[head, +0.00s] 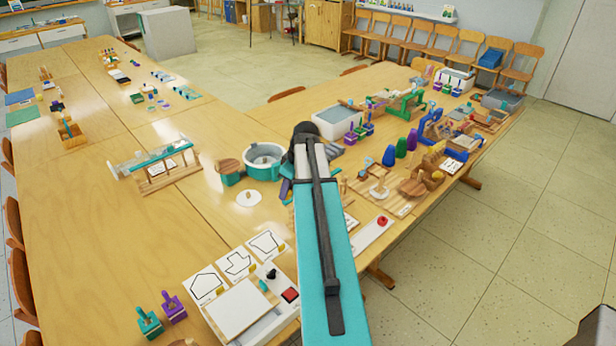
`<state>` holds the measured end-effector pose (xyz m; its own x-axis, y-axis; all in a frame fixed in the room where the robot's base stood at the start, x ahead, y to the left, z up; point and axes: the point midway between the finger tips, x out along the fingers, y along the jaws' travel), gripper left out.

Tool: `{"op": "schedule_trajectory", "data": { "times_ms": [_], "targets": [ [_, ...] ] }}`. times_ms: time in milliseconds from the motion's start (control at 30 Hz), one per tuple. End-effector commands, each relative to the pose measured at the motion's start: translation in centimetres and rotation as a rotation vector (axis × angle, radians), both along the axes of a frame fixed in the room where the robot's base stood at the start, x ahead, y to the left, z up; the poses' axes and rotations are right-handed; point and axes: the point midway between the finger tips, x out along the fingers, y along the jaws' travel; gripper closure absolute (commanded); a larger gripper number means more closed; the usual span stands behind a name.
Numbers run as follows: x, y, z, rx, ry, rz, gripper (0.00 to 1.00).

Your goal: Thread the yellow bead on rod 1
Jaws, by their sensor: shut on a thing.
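My arm reaches forward from the bottom middle over the right-hand tables. Its turquoise link and dark joint hide what lies beyond and below them. I do not see my gripper's fingers; they are hidden behind the arm. I cannot make out the yellow bead or tell which post is rod 1.
A white tray with shape cards (238,309) is at the front. Crowded tools fill the right table (485,150). The left tabletop (92,235) has bare room.

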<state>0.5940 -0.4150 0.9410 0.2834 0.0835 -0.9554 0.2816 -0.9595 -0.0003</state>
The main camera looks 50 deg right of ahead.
Motion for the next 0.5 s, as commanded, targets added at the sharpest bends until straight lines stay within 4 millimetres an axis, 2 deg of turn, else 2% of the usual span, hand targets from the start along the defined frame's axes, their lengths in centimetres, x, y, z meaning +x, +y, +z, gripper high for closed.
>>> {"op": "schedule_trajectory", "data": {
  "times_ms": [33,200,333,500],
  "targets": [
    [-0.8,-1.2,0.9,0.002,0.000,0.002,0.93],
    [-3.1,-4.0,1.3,0.001,0.000,0.021,0.93],
    [-4.3,-5.2,1.4,0.000,0.000,0.031,0.93],
    [-4.9,-5.8,1.2,0.000,0.000,0.038,0.93]
  ]
}}
